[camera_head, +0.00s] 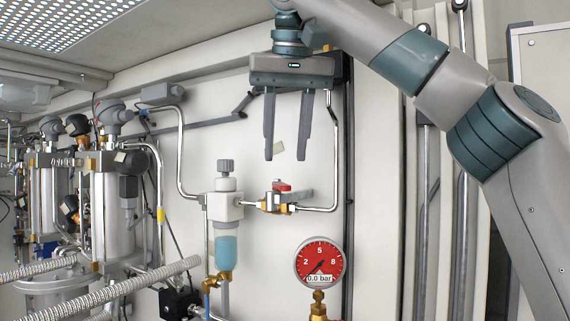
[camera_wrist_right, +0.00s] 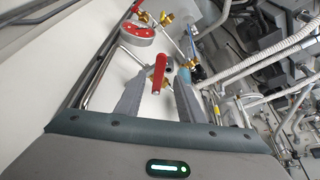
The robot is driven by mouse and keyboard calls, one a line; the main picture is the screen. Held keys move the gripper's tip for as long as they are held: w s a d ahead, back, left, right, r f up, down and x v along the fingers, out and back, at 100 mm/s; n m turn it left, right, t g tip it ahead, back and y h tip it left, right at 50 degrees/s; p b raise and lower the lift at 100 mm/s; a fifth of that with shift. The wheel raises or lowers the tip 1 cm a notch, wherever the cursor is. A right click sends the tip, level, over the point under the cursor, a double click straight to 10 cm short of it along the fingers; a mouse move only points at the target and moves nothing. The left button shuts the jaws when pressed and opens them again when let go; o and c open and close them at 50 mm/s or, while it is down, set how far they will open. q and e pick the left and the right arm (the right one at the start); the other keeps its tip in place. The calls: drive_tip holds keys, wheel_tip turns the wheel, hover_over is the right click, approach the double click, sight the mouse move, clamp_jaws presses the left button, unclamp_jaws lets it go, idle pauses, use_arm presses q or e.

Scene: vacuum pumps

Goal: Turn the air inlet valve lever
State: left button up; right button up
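The air inlet valve (camera_head: 272,201) sits on a thin metal pipe in the middle of the head view. Its red lever (camera_head: 281,186) is short in that view, with a grey part beside it. In the right wrist view the red lever (camera_wrist_right: 159,73) appears between the fingertips. My right gripper (camera_head: 286,157) hangs fingers down above the valve, open and empty. A visible gap separates its fingertips from the lever in the head view. The right gripper also shows in the wrist view (camera_wrist_right: 156,88), its two fingers spread. My left gripper is not in view.
A filter with a blue bowl (camera_head: 226,250) stands left of the valve. A red pressure gauge (camera_head: 319,262) is below right. A bent pipe (camera_head: 333,150) rises close right of the gripper. Pump vessels and ribbed hoses (camera_head: 100,283) crowd the left. The wall behind the gripper is mostly bare.

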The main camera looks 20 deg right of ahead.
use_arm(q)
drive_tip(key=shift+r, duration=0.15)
use_arm(e)
drive_tip(key=v, duration=0.2)
drive_tip(key=shift+s+r, duration=0.15)
drive_tip(key=shift+r, duration=0.05)
